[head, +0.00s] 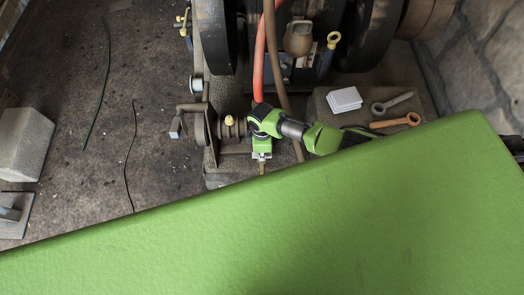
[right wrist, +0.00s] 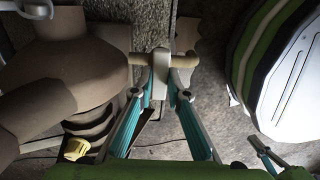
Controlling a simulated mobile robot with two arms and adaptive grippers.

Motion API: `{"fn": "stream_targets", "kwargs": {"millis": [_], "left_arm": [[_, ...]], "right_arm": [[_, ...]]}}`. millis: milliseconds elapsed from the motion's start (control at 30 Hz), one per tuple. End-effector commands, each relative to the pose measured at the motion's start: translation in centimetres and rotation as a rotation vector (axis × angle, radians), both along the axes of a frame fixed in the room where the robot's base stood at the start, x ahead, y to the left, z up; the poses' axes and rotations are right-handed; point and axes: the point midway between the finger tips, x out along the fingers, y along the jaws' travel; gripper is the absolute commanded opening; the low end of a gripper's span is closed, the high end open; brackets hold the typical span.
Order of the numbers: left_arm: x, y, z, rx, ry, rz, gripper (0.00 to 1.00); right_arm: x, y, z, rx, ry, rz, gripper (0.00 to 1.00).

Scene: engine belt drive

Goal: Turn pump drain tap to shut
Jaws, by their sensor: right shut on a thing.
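My right gripper (head: 262,155) reaches in from the right in the head view and points down beside the brown pump (head: 230,128). In the right wrist view my right gripper (right wrist: 161,85) has its two fingers drawn together on the pump drain tap (right wrist: 160,62), a pale upright piece with a tan bar across it. The rounded pump body (right wrist: 55,55) fills the left of that view. The fingers partly hide the tap, so its exact angle is hard to read. A small finger-like part at the lower right may be my left gripper (right wrist: 264,150); its jaws are unclear.
A red hose (head: 259,60) and a brown hose (head: 272,50) run down close to my right gripper. A yellow knob (right wrist: 76,148) sits near the left finger. Open floor lies left.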

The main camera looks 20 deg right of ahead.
Motion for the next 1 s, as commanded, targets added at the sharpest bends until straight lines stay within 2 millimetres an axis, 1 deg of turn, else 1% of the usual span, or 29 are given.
{"fn": "stream_targets", "kwargs": {"millis": [500, 533, 567, 600, 867, 1000], "left_arm": [[-0.27, 0.03, -0.21, 0.001, 0.002, -0.001, 0.00], [-0.27, 0.02, -0.21, 0.001, 0.002, -0.001, 0.00], [-0.27, 0.03, -0.21, 0.001, 0.002, -0.001, 0.00], [-0.28, 0.02, -0.21, 0.001, 0.002, -0.001, 0.00], [-0.20, 0.01, -0.17, 0.000, 0.002, 0.000, 0.00], [-0.01, -0.01, -0.10, -0.001, -0.001, 0.002, 0.00]], "right_arm": [[-0.07, -0.07, -0.04, -0.001, 0.002, -0.019, 0.00], [-0.07, -0.07, -0.04, -0.001, 0.002, -0.019, 0.23], [-0.07, -0.07, -0.04, -0.001, 0.002, -0.019, 0.31], [-0.06, -0.07, -0.03, -0.001, 0.002, -0.018, 0.32], [-0.02, -0.03, -0.01, -0.001, 0.000, -0.017, 0.32], [0.04, 0.00, 0.32, 0.001, 0.000, -0.016, 0.32]]}}
